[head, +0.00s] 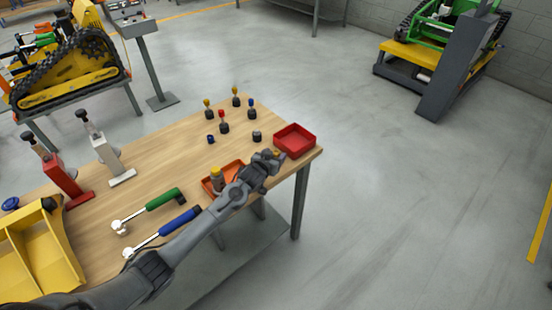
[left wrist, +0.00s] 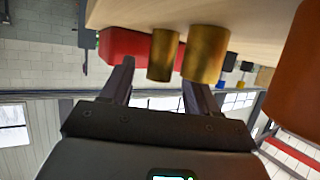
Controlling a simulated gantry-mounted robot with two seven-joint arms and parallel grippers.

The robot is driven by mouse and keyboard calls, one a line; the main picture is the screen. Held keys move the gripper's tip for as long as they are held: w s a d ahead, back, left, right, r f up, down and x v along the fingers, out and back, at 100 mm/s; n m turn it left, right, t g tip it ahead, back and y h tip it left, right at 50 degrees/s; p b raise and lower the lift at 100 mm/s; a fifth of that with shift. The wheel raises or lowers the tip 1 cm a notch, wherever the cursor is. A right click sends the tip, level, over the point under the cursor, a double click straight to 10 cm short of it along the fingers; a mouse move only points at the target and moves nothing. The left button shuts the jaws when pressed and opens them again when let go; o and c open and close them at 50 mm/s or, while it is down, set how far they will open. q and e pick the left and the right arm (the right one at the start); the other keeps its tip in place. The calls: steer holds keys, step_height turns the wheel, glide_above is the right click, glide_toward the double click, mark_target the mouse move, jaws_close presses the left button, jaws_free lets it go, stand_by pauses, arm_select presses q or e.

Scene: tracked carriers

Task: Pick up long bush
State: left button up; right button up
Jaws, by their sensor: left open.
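Two brass cylindrical bushes show in the left wrist view, a narrower one (left wrist: 163,56) and a wider one (left wrist: 207,54). I cannot tell for sure which is the long bush. My left gripper (head: 271,158) is open near the table's right corner, beside the red tray; its fingers (left wrist: 158,90) also show in the left wrist view. The narrower bush appears between the fingers, and the wider one overlaps the right finger. In the head view a brass-coloured piece (head: 216,178) stands in the orange tray (head: 208,187). My right gripper is not in view.
The red tray (head: 295,140) sits at the table corner. Several coloured-knob pieces (head: 223,124) stand behind my gripper. A green-handled tool (head: 162,199) and a blue-handled tool (head: 178,222) lie nearer, with a yellow bin (head: 45,255) at the left.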

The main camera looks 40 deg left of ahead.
arm_select(q)
steer(key=shift+w+f, duration=0.1)
steer(key=shift+w, duration=0.15)
jaws_close()
stand_by(0.4)
